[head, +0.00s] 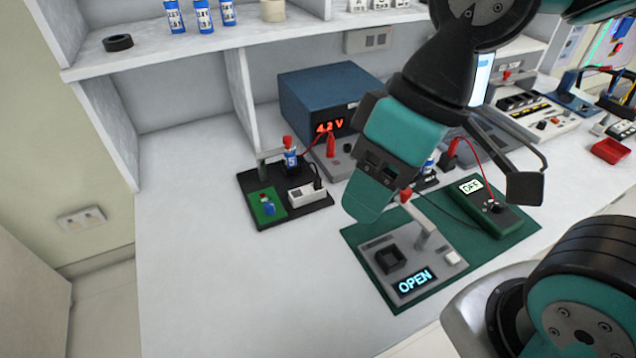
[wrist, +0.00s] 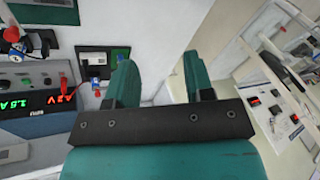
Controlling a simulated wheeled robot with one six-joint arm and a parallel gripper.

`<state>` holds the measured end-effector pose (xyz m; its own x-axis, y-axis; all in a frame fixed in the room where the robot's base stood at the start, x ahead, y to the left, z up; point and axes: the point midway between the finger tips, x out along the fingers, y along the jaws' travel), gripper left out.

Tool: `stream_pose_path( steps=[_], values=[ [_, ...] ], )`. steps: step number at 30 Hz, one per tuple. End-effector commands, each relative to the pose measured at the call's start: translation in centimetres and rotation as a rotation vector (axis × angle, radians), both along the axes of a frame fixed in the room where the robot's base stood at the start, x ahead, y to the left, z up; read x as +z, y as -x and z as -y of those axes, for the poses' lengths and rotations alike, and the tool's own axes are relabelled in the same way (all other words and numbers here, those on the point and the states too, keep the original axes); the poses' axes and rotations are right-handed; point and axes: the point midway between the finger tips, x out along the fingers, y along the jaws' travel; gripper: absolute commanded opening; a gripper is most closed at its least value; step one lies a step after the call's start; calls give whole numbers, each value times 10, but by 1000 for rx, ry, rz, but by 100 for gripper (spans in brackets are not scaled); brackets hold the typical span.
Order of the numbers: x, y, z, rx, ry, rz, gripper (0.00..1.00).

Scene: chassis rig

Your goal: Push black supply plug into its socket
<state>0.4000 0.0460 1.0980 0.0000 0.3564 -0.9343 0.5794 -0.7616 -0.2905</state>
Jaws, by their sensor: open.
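The blue-topped power supply (head: 318,97) reads 4.2 V. A red plug (head: 331,146) stands at its front, and a dark spot (head: 348,147) beside it may be the black socket. A small black upright piece (head: 317,182) on the dark fixture may be the black plug; I cannot tell surely. The supply's display also shows in the wrist view (wrist: 50,101), with the red plug (wrist: 63,82). My gripper (head: 369,203) is open and empty above the bench, right of the fixture. In the wrist view its two fingers (wrist: 161,85) stand apart with nothing between them.
The dark fixture (head: 245,190) carries a blue battery and a white block. A grey tester (head: 437,272) reading OPEN and a green meter (head: 485,212) reading OFF stand on a green mat. A red tray (head: 611,151) is far right. The bench (head: 220,275) front left is clear.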

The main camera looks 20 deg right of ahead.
Motion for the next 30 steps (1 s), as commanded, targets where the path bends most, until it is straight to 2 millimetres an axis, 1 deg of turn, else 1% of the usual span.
stream_pose_path(
  steps=[11,14,17,20,21,22,23,24,26,27,30],
  values=[
    [0,0,0,-1,0,0,49],
    [1,-10,0,-52,7,-17,49],
    [2,-41,2,-225,29,-77,49],
    [0,-93,7,-523,67,-172,49],
    [-4,-117,10,-669,83,-214,49],
    [-7,-135,13,-779,94,-244,49],
    [-12,-153,17,-893,105,-275,49],
    [-19,-176,22,-1041,119,-313,49],
    [-31,-208,30,-1255,135,-363,49],
    [-39,-227,35,-1388,144,-393,49],
    [-60,-265,49,-1675,158,-449,49]
  ],
)
